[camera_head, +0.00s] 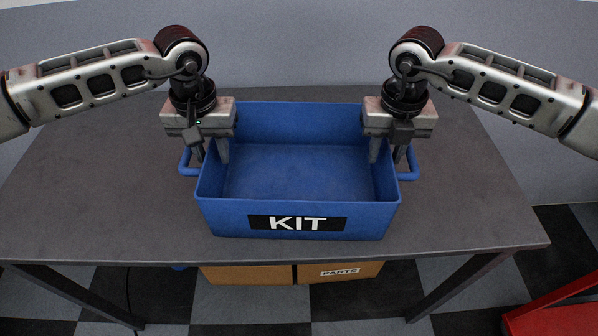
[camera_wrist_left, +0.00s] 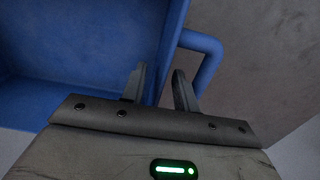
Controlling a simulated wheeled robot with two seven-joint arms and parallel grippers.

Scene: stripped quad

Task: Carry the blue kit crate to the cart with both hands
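The blue kit crate (camera_head: 222,216), an open box with a KIT label on its front wall, sits on the grey table and looks empty. It has a loop handle at each side. My left gripper (camera_head: 210,152) is over the crate's left wall, one finger inside and one outside, near the left handle (camera_head: 187,163). The left wrist view shows its fingers (camera_wrist_left: 160,88) apart, with the wall between them and the handle (camera_wrist_left: 212,50) beyond. My right gripper (camera_head: 388,152) straddles the right wall likewise, fingers apart, near the right handle (camera_head: 411,165). Contact is not clear.
The table (camera_head: 100,190) is otherwise clear around the crate. Cardboard boxes (camera_head: 245,275), one marked PARTS, are under the table. A red object (camera_head: 560,320), possibly part of the cart, shows at the lower right. Checkered floor lies between it and the table.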

